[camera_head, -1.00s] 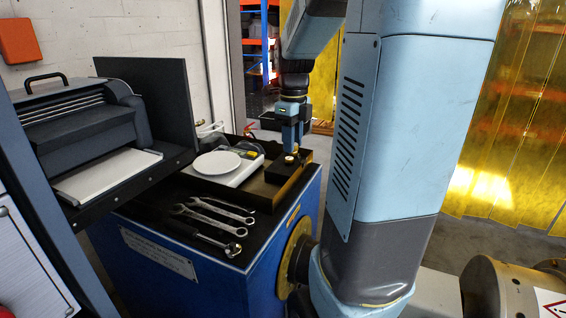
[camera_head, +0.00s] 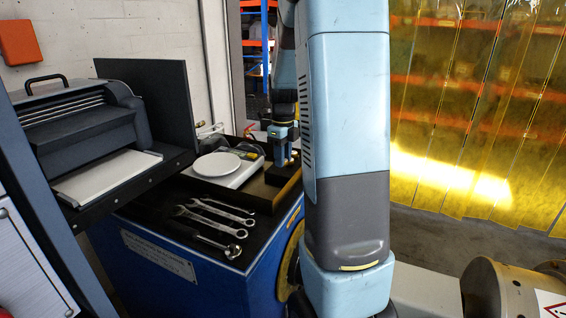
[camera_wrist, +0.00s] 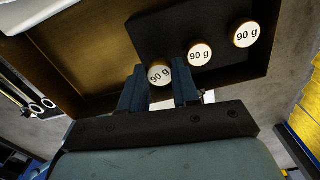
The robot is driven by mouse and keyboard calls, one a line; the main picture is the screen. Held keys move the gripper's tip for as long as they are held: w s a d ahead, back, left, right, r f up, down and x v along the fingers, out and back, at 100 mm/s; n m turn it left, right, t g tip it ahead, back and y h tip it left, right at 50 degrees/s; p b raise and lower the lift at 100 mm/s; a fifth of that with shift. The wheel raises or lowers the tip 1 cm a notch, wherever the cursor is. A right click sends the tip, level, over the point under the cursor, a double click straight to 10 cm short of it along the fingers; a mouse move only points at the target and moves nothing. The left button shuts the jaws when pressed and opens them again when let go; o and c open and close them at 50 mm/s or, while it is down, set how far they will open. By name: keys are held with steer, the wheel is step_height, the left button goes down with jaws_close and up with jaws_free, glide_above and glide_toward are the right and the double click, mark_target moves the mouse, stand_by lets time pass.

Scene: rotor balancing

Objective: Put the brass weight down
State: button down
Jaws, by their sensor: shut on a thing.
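My gripper (camera_wrist: 159,84) is shut on a brass weight (camera_wrist: 159,73) with a white face marked "90 g"; its dark blue fingers sit on either side of it. In the wrist view the held weight overlaps the near left corner of a black block (camera_wrist: 165,32). I cannot tell whether it touches the block or the tray. Two more brass weights marked "90 g" (camera_wrist: 199,53) (camera_wrist: 245,34) stand on the block. In the head view my gripper (camera_head: 281,160) is over the tray (camera_head: 258,192), partly hidden by my arm, and the held weight is unclear.
The tray's left part (camera_wrist: 85,50) is bare in the wrist view. A scale with a round white plate (camera_head: 216,164) stands left of the tray. Several wrenches (camera_head: 215,218) lie on the blue cabinet (camera_head: 170,262) in front. A printer-like machine (camera_head: 80,125) stands at left.

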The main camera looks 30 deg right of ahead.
steer(key=shift+f, duration=0.95)
steer(key=shift+f, duration=0.1)
steer(key=c, duration=1.1)
jaws_free()
